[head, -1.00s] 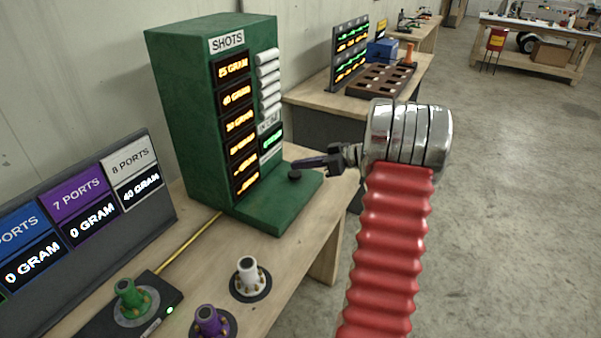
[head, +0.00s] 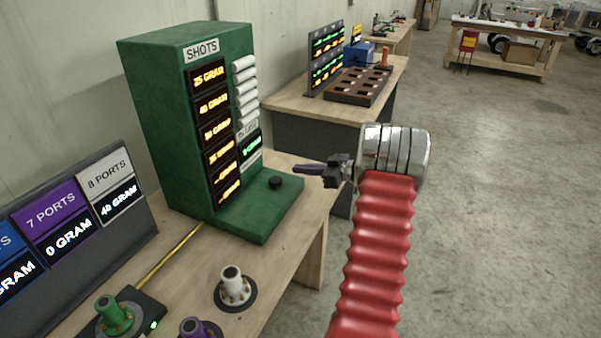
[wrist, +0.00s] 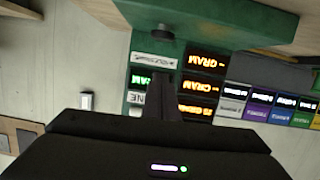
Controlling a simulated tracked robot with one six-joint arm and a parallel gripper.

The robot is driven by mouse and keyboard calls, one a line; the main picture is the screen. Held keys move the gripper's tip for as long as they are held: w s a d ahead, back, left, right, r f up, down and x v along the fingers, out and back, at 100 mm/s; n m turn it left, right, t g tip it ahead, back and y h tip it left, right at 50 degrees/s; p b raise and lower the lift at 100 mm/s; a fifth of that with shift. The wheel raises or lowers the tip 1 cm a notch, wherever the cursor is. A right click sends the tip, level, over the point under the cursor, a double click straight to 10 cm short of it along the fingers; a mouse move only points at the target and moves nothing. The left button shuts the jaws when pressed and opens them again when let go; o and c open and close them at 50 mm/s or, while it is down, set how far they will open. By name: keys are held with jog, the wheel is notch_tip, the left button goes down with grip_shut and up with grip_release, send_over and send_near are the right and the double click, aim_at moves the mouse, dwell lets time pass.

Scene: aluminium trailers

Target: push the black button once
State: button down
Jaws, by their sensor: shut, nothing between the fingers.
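The black button (head: 276,182) is a small round knob on the flat green base of the SHOTS box (head: 165,110). In the wrist view the button (wrist: 162,33) appears at the top, ahead of the fingers. My gripper (head: 295,168) is shut and empty, its dark fingers pointing left. In the head view the fingertips show just above and to the right of the button, with a gap between them. In the wrist view the shut fingers (wrist: 165,95) cover part of the box's displays.
White, green and purple ports (head: 234,285) stand on the wooden bench in front of the box. A display panel (head: 75,225) is at left, with a yellow cable behind the ports. A second bench (head: 280,104) stands behind. Open floor lies to the right.

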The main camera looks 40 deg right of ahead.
send_over(280, 182)
jog(key=shift+s+d+f, duration=0.1)
jog(key=shift+s+f, duration=0.1)
jog(key=shift+f, duration=0.3)
jog(key=shift+s+d+f, duration=0.1)
jog(key=shift+s+f, duration=0.1)
jog(key=shift+f, duration=0.3)
notch_tip(280, 182, down, 3)
jog(key=shift+w+f, duration=0.1)
jog(key=shift+f, duration=0.4)
jog(key=shift+f, duration=0.95)
